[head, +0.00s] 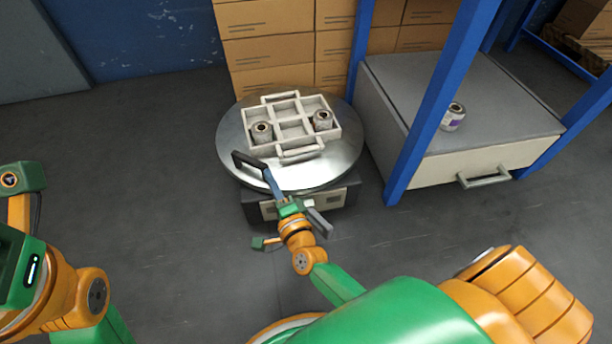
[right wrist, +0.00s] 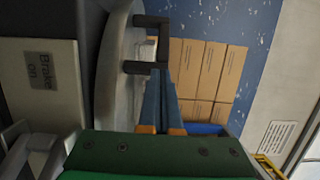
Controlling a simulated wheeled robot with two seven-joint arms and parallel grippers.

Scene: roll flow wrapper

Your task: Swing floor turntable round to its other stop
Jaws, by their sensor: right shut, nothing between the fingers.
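The floor turntable is a round steel disc (head: 235,150) on a low dark base (head: 335,197) in the head view. A black U-shaped handle (head: 246,158) sticks out at its front left rim; it also shows in the right wrist view (right wrist: 137,68). A pale divided tray with two rolls lies on the disc. My right gripper (head: 267,174) is shut and empty, its blue fingers at the handle's near end; whether they touch it is unclear. In the right wrist view the fingers (right wrist: 162,72) overlap the handle. My left gripper's fingers are out of view.
Stacked cardboard boxes (head: 265,50) stand close behind the disc. A blue-post rack (head: 430,110) with a grey drawer unit (head: 440,175) and a roll (head: 452,117) stands at right. A label reading "Brake on" (right wrist: 42,70) shows on a panel. Floor at left is clear.

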